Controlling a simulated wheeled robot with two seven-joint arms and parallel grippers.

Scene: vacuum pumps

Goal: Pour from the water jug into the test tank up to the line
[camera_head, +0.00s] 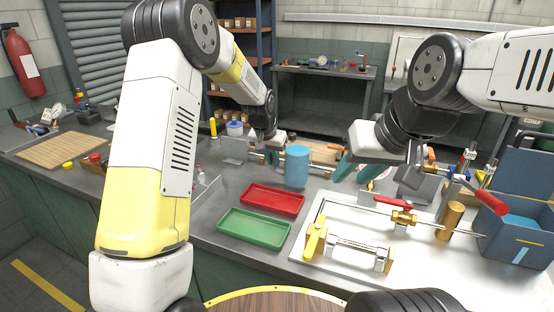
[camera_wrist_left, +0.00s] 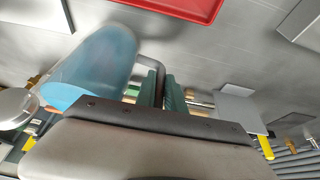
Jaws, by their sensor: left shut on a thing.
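The water jug (camera_head: 297,166) is a translucent blue cylinder, upright near the middle of the bench. It also shows in the left wrist view (camera_wrist_left: 95,65). My left gripper (camera_wrist_left: 163,92) is shut on the jug's grey handle, with green fingers on both sides of it. In the head view its fingers are mostly hidden behind the jug. I cannot tell if the jug's base touches the bench. The test tank (camera_head: 510,250) is a blue box at the right edge, with light blue inside and a short pale line on its front. My right gripper (camera_head: 360,170) is open and empty right of the jug.
A red tray (camera_head: 272,191) and a green tray (camera_head: 240,240) lie in front of the jug. A white plate carries a valve with a red handle (camera_head: 396,203), pipes and a brass cylinder (camera_head: 450,220), between jug and tank. A blue case (camera_head: 525,165) stands behind the tank.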

